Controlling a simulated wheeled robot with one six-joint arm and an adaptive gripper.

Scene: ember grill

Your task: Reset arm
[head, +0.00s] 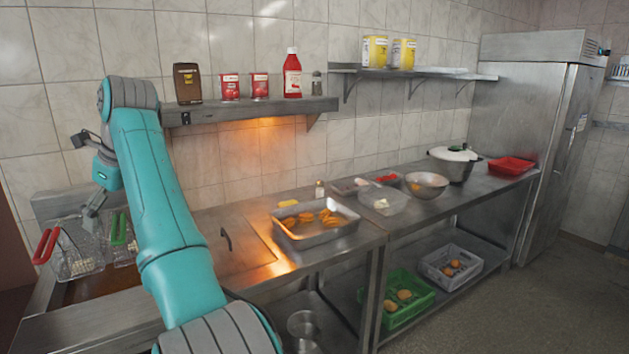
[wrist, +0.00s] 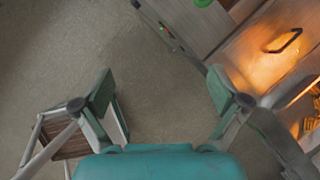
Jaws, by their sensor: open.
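My arm rises in the head view and bends down at the left side. My gripper (head: 93,212) shows small there, in front of the fryer baskets in the picture, partly hidden by its own links. In the wrist view my gripper (wrist: 163,92) has its two fingers wide apart with nothing between them. Below the fingers is bare grey floor (wrist: 155,60). I cannot tell from the head view how far the gripper is from the baskets.
A fryer basket (head: 80,262) with a red handle and another with a green handle (head: 118,230) are at the left. A metal tray (head: 318,238) of orange-brown food sits on the counter. A wall shelf (head: 250,108) holds bottles and cans. Floor at right is clear.

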